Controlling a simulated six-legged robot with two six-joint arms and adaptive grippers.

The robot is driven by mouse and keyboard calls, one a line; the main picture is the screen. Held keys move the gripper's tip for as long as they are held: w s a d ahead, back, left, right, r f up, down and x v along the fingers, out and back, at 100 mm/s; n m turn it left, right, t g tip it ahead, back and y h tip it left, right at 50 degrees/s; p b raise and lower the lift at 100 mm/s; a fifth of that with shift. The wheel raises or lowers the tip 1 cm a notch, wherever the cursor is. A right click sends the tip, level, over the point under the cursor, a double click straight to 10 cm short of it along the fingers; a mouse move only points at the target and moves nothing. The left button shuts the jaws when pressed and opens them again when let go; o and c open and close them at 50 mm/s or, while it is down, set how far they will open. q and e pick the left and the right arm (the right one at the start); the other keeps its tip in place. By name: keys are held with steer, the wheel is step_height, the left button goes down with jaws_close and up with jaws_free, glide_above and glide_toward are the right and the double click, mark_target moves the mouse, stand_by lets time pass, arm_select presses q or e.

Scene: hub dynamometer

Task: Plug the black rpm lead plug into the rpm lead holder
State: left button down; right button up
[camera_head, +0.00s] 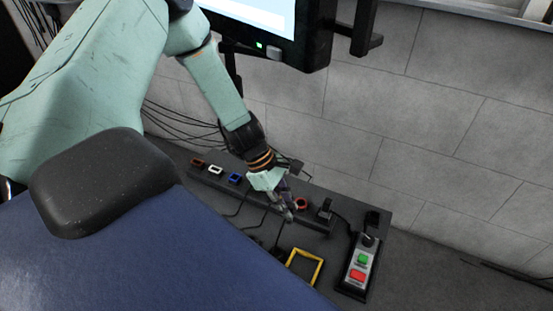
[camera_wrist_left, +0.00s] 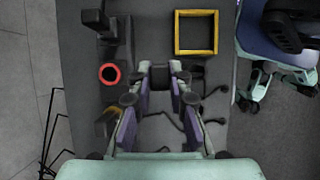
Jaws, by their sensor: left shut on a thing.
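My left gripper (camera_head: 287,212) reaches over the right half of the dark bench strip. In the left wrist view its two fingers (camera_wrist_left: 160,78) are closed on a small black block, which I take for the black rpm lead plug (camera_wrist_left: 159,74). In the head view the fingers hide the plug. A red ring-shaped socket (camera_head: 301,204) lies just right of the fingertips; it also shows in the left wrist view (camera_wrist_left: 109,74), left of the fingers and apart from them. Several framed sockets sit along the strip; I cannot tell which is the rpm lead holder.
A brown-red socket (camera_head: 198,163), a white one (camera_head: 215,170) and a blue one (camera_head: 234,178) lie to the left. A black upright block (camera_head: 325,208) stands right of the red ring. A yellow square frame (camera_head: 304,267) and a button box (camera_head: 358,267) lie nearer. Loose black cables cross the surface.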

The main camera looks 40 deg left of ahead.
arm_select(q)
steer(key=s+d+p, duration=0.1)
steer(key=s, duration=0.6)
steer(key=shift+d, duration=0.35)
stand_by(0.5)
steer(key=shift+w+f, duration=0.1)
steer(key=shift+f, duration=0.05)
steer(key=shift+f+b, duration=1.7)
steer(key=shift+f, duration=0.1)
steer(key=shift+f, duration=0.2)
steer(key=shift+f+b, duration=0.35)
steer(key=shift+b, duration=0.15)
steer(key=shift+f+b, duration=0.95)
steer(key=shift+r, duration=0.15)
step_height(320, 180, up, 3)
steer(key=p, duration=0.3)
